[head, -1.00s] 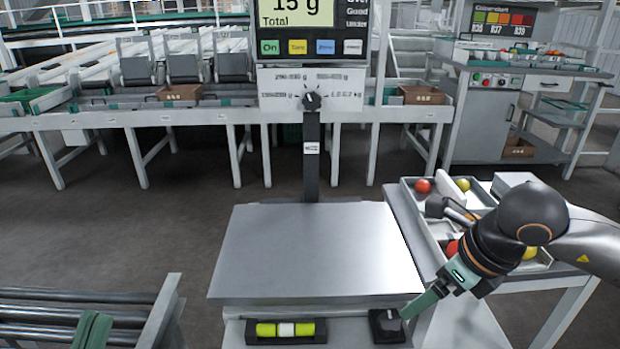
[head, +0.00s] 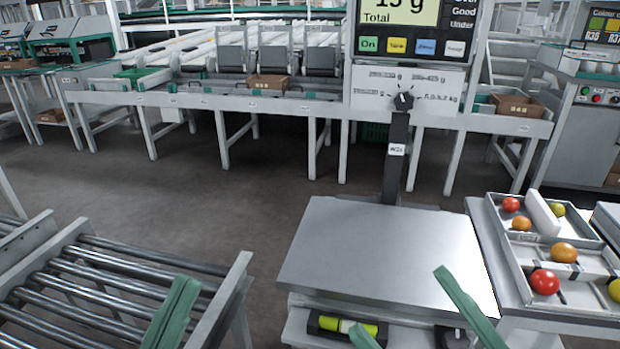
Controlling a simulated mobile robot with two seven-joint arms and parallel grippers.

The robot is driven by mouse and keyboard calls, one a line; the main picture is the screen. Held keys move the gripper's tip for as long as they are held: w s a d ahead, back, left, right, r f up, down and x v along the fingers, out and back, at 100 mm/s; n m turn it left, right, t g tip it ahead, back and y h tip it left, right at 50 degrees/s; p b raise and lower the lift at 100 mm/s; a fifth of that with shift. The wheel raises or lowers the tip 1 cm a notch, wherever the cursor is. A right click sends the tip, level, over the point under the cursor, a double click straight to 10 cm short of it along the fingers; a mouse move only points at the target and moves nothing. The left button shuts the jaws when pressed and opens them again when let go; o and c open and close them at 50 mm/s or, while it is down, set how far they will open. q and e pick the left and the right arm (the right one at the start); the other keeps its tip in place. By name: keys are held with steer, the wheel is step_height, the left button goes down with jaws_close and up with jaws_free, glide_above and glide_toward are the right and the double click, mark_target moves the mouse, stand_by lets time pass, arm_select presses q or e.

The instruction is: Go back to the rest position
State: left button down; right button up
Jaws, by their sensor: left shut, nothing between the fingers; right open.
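My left gripper (head: 183,284) shows as green fingers at the bottom left, in front of the roller conveyor. It is shut and empty. My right gripper (head: 399,299) shows as two green fingers at the bottom, spread apart in front of the scale. It is open, with nothing between the fingers. The scale's steel plate (head: 385,250) is bare. Its display (head: 400,12), partly cut off at the top, reads about 15 g with "Total". Most of both arms is out of view.
A roller conveyor (head: 90,290) stands at the left. A yellow-green cylindrical item (head: 335,324) sits on the scale's front. Open floor (head: 200,190) lies between here and the sorting line.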

arm_select(q)
steer(key=w+a+f+n+g+y+p, duration=0.1)
steer(key=w+f+n+g+y+p, duration=0.15)
steer(key=w+n+y+p, duration=0.4)
steer(key=w+a+f+n+g+y+p, duration=0.1)
steer(key=f+y+p, duration=0.2)
steer(key=p, duration=0.6)
arm_select(e)
steer(key=w+d+f+m+t+h, duration=0.3)
steer(key=w+f+m+h, duration=0.15)
steer(key=m+h, duration=0.45)
steer(key=w+d+f+m+t+h, duration=0.3)
steer(key=w+m+h, duration=0.3)
steer(key=m+h, duration=0.3)
arm_select(q)
steer(key=s+a+f+n+g+y+p, duration=0.2)
steer(key=s+f+n+g+y+p, duration=0.1)
steer(key=s+f+g+p, duration=0.6)
step_height(320, 180, down, 3)
steer(key=p, duration=0.5)
steer(key=shift+s+a+y, duration=0.2)
steer(key=shift+s+y, duration=0.15)
arm_select(e)
steer(key=s+d+f+m+g+h, duration=0.2)
steer(key=s+f+m+g+h, duration=0.1)
steer(key=s+f+g, duration=0.6)
step_height(320, 180, down, 3)
steer(key=shift+s+m+g+h, duration=0.3)
steer(key=shift+s+h, duration=0.05)
steer(key=shift+h, duration=0.05)
